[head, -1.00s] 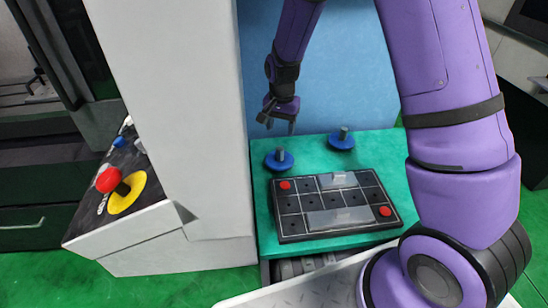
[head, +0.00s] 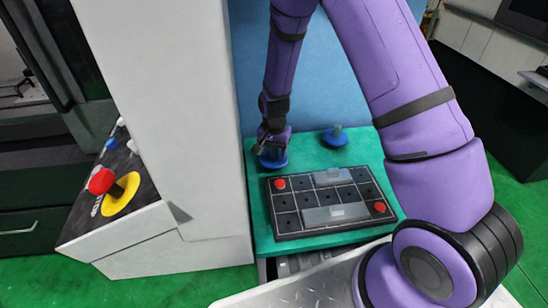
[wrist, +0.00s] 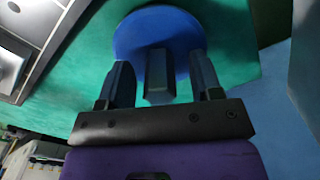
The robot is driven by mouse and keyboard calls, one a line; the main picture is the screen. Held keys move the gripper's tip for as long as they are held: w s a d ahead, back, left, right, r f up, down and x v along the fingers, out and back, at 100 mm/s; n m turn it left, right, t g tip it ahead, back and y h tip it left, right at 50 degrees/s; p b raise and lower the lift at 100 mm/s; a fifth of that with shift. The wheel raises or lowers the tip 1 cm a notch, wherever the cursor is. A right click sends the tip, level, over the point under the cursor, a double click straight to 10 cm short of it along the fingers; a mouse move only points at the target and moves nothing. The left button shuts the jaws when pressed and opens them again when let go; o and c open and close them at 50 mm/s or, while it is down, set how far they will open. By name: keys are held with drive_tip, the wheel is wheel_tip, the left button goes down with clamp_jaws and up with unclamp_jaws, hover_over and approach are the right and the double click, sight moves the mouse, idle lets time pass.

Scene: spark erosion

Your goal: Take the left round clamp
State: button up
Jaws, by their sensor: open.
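The left round clamp (head: 274,162) is a blue disc with a grey post, on the green table top (head: 258,215) at its back left. My gripper (head: 270,146) is right above it and partly hides it. In the wrist view, the clamp's blue disc (wrist: 128,38) lies under the fingers, and its grey post (wrist: 157,78) stands between the two open fingers of my gripper (wrist: 160,82), with a gap on each side. A second, similar round clamp (head: 334,137) stands to the right, apart from my gripper.
A black plate with a grid of holes (head: 292,224), red knobs and grey blocks lies in front of the clamps. A white machine column (head: 165,120) rises close on the left. A control panel with a red button (head: 102,181) is further left. A blue wall (head: 345,80) stands behind.

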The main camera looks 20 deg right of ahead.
drive_tip(key=shift+f, duration=0.15)
clamp_jaws()
